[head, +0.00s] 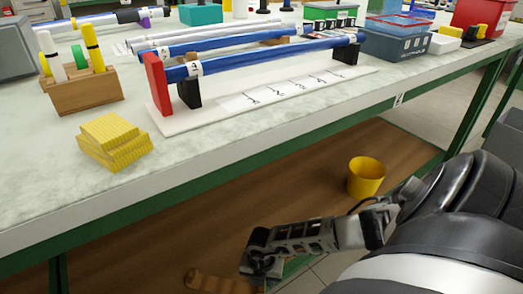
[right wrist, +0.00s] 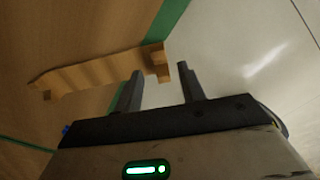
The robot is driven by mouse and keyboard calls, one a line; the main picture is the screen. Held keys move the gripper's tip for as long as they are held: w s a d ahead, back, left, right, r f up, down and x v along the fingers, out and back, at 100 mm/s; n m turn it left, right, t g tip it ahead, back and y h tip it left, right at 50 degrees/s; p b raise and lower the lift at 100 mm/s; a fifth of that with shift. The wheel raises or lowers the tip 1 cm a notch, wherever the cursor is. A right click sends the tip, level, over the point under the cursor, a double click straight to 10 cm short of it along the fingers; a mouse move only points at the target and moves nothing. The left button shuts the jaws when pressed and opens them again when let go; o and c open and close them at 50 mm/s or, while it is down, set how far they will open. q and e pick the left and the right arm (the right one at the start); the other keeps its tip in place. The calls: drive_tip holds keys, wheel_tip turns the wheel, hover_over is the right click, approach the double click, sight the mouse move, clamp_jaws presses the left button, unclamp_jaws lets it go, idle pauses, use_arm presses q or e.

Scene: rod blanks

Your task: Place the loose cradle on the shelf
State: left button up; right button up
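The loose cradle (head: 208,282) is a light wooden piece, low in the head view, over the brown lower shelf (head: 170,235) under the bench. In the right wrist view the cradle (right wrist: 95,72) shows as a long bar with blocks at its ends. One end overlaps the shelf's green front edge. Whether it rests fully on the shelf is hard to tell. My right gripper (head: 262,264) is beside the cradle's right end. In the right wrist view its fingers (right wrist: 159,85) are apart with nothing between them, and the cradle's end lies just beyond the tips. My left gripper is not in view.
A yellow cup (head: 366,177) stands on the lower shelf further right. The bench top (head: 215,155) above holds a rod rack (head: 180,123), a yellow pad stack (head: 114,141), a wooden marker holder (head: 85,95) and a blue-grey bin (head: 393,44). The lower shelf's middle is clear.

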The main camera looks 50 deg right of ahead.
use_arm(q)
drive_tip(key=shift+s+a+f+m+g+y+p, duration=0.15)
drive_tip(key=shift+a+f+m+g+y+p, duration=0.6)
drive_tip(key=shift+p, duration=1)
use_arm(e)
wheel_tip(320, 180, up, 8)
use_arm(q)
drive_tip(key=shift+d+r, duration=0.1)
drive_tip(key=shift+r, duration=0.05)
use_arm(e)
drive_tip(key=shift+r, duration=0.1)
